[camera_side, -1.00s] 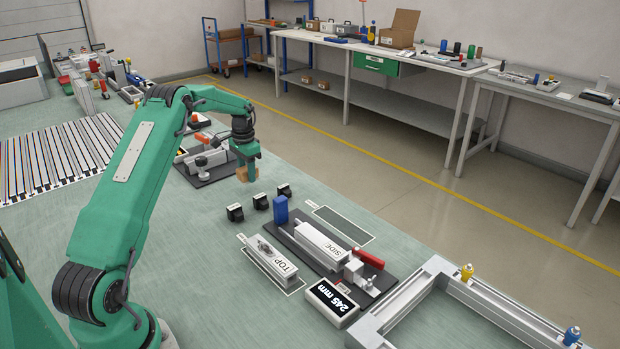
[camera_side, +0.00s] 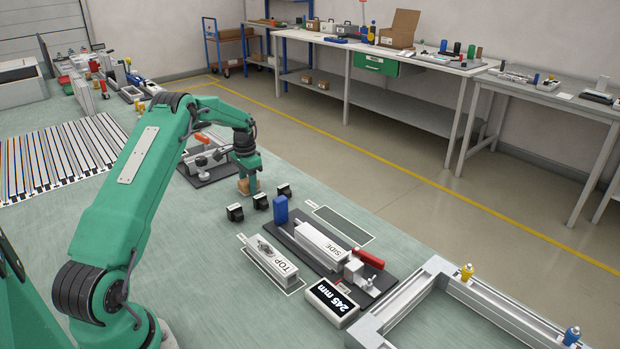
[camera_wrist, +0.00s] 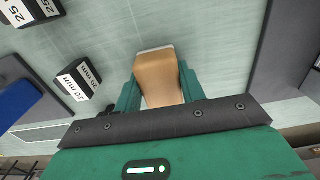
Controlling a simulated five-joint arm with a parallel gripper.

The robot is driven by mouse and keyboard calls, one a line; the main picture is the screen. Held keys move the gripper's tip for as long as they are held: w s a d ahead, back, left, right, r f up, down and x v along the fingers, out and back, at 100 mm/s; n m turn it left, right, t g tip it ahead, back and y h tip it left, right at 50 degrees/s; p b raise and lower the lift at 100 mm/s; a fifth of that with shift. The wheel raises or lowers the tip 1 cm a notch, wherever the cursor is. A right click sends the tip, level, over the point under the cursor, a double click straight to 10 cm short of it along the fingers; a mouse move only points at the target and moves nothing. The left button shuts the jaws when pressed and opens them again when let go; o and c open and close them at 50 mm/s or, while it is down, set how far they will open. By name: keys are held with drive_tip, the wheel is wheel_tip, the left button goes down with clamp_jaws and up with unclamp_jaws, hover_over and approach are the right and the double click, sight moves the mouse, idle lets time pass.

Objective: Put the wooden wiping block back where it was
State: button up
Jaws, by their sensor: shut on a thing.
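The wooden wiping block (camera_wrist: 158,75) is light brown with a pale strip along its far end. My gripper (camera_wrist: 160,92) is shut on it, with one green finger on each side. In the side view the block (camera_side: 244,186) shows below my gripper (camera_side: 247,181), close to the green bench top, partly hidden by the fingers. I cannot tell whether it touches the bench.
Several black labelled blocks stand near the block, one marked 20 mm (camera_wrist: 78,80). A blue block (camera_side: 281,209) and a fixture with a part marked SIDE (camera_side: 322,243) lie to the right. A dark plate with a clamp (camera_side: 205,172) lies behind left.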

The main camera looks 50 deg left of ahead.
drive_tip(key=o, duration=0.9)
drive_tip(key=shift+o, duration=0.2)
wheel_tip(320, 180, up, 12)
drive_tip(key=shift+r, duration=0.15)
idle(0.4)
